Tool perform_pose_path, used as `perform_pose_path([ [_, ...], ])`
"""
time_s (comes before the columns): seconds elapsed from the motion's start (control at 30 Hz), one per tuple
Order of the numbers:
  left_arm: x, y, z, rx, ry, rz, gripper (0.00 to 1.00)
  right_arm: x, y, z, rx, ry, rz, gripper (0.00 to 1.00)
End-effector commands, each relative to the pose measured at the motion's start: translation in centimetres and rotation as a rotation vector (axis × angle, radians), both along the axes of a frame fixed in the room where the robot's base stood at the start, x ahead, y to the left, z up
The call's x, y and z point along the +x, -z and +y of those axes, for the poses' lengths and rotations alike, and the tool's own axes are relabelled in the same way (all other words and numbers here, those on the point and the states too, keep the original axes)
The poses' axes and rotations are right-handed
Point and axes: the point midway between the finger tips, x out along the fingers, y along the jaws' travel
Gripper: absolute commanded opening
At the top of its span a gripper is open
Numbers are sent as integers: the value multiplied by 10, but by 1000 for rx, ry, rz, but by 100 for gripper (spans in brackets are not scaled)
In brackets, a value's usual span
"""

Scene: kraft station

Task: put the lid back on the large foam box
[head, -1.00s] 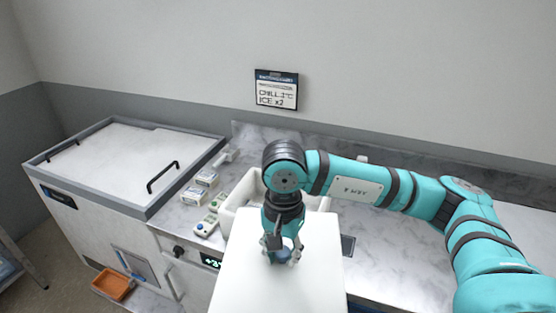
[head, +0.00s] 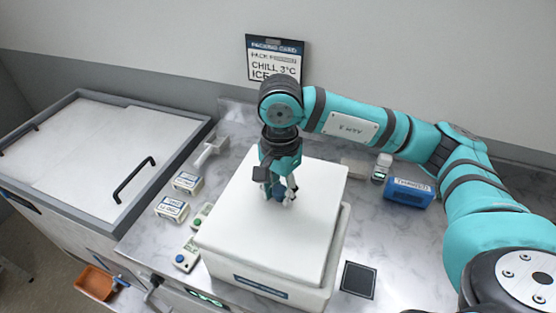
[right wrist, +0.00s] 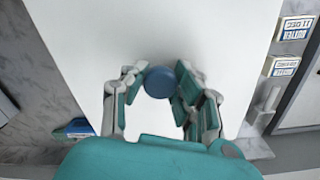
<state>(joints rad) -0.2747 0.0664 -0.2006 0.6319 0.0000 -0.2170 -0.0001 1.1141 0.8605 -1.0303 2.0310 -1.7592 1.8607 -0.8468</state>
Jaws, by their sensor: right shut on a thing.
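The large foam box (head: 335,262) stands on the marble counter, with a dark label on its front. Its white lid (head: 245,225) lies level over it, shifted a little to the left and back, so the box's rim shows along the right side. I cannot tell whether the lid touches the rim. My right gripper (head: 284,193) points down and is shut on the lid's blue knob, which shows between the fingers in the right wrist view (right wrist: 159,82). The box's inside is hidden by the lid. My left gripper is not in view.
Labelled cartons (head: 172,208), small devices with coloured buttons (head: 187,255) and a white scoop (head: 212,150) lie left of the box. A chest (head: 85,150) stands far left.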

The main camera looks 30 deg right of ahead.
Motion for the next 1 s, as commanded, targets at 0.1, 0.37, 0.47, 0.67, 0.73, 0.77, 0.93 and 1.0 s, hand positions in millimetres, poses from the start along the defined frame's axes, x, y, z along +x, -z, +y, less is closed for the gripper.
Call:
perform_pose_path([
  [0.1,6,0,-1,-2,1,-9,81,-1,1,0,1,-2,0,0],
  [0.37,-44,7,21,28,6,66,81,-1,12,0,1,-2,1,0],
  [0.47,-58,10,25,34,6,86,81,-1,21,0,0,-2,2,0],
  [0.67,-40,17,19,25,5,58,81,-1,41,0,0,-1,2,0],
  [0.73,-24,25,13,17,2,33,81,-1,51,0,0,-1,1,0],
  [0.77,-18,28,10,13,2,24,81,-1,53,1,0,-2,0,0],
  [0.93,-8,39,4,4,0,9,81,-1,63,1,1,-2,0,0],
  [1.0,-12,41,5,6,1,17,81,-1,64,1,1,-2,-1,0],
])
